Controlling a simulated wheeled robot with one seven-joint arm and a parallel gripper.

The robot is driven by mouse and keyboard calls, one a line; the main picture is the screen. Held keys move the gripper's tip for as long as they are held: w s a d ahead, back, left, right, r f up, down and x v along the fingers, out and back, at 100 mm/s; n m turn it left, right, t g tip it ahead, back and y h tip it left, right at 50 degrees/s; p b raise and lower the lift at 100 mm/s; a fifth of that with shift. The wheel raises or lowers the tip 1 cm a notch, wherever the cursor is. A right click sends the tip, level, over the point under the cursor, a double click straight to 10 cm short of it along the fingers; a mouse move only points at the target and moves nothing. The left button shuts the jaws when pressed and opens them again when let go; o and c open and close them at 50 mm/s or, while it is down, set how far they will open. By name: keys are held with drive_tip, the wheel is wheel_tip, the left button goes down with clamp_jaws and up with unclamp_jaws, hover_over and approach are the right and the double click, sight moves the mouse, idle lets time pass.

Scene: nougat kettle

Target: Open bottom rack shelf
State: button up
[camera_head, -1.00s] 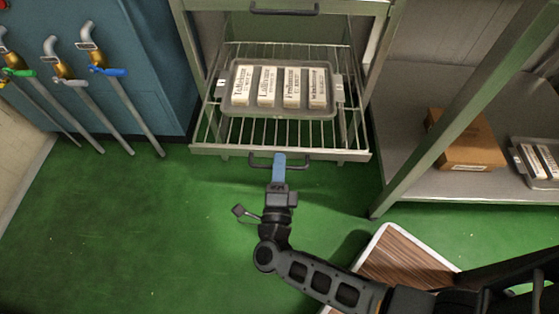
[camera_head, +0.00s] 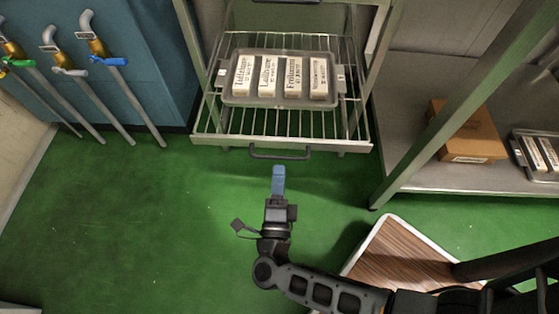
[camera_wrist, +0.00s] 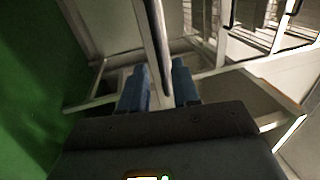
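The bottom rack shelf (camera_head: 245,143) is a wire grid with a metal front rail in the head view. Its dark handle (camera_head: 280,154) sits at the middle of the rail. A grey tray (camera_head: 338,99) with several white labelled bars lies on the grid. I cannot tell exactly how far the shelf stands out of the rack. My gripper (camera_head: 278,180) is below the handle in the head view, its blue fingertips apart from it. In the wrist view the two fingers (camera_wrist: 160,86) are spread, with a bar in line with the gap; nothing is visibly gripped.
An upper handle (camera_head: 287,1) shows at the top edge. Pipes with coloured valves (camera_head: 105,61) stand on the left. A cardboard box (camera_head: 468,132) and another tray are on a low shelf at right. A wood-topped surface (camera_head: 395,252) is near my arm. Green floor lies clear at left.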

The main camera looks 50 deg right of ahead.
drive_tip(key=shift+v, duration=1.25)
